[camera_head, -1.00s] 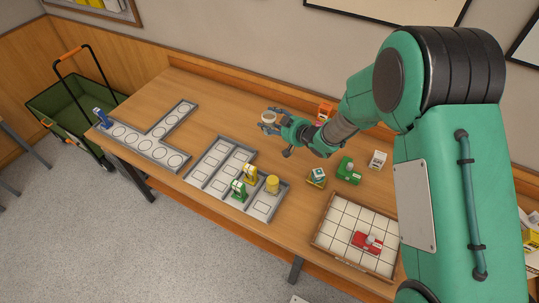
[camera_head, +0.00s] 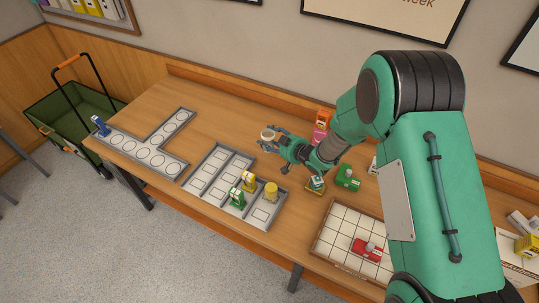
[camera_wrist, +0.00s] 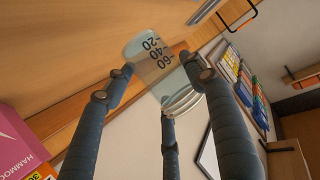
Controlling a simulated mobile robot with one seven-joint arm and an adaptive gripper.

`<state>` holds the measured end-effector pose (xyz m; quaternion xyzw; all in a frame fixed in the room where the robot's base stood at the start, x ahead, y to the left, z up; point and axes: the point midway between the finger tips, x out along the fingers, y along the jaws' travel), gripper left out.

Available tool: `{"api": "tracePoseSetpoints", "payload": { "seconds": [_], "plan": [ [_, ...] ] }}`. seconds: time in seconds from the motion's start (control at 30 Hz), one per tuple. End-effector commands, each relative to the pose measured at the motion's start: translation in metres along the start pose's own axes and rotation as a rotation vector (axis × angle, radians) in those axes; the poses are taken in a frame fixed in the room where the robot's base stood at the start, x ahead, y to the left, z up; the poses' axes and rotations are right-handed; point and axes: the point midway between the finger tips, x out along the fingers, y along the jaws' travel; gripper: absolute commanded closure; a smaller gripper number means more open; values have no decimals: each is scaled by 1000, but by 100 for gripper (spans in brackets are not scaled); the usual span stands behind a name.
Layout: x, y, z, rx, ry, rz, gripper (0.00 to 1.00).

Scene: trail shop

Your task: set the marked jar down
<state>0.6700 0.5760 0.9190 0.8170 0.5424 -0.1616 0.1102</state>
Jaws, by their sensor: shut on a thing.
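The marked jar (camera_head: 267,136) is a small clear jar with a pale top in the head view. In the wrist view the jar (camera_wrist: 153,62) is see-through and shows the dark marks 20, 40 and 60. My gripper (camera_head: 274,139) is shut on it, with its dark fingers around the jar's sides. The gripper holds it above the wooden table (camera_head: 225,120), behind the grey slotted tray (camera_head: 214,148). Its exact height above the table is hard to tell.
A grey T-shaped tray (camera_head: 170,171) with round marks lies at left. Yellow (camera_head: 248,181) and green (camera_head: 237,198) items and a yellow pot (camera_head: 271,191) stand on the slotted tray. A gridded tray (camera_head: 318,250) with a red item lies at right. A pink box (camera_head: 319,133) stands behind.

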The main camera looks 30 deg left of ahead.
Motion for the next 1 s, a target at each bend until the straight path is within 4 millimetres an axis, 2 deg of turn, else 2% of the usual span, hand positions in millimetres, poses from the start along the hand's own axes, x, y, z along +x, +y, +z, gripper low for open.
{"api": "tracePoseSetpoints", "payload": {
  "seconds": [0.1,0.23,0.73,1.0],
  "plan": [
    [8,0,19,1,-1,-1,74],
    [14,0,33,0,1,-1,74],
    [17,0,41,0,1,0,74],
    [28,-1,67,0,0,-1,74]
  ]
}}
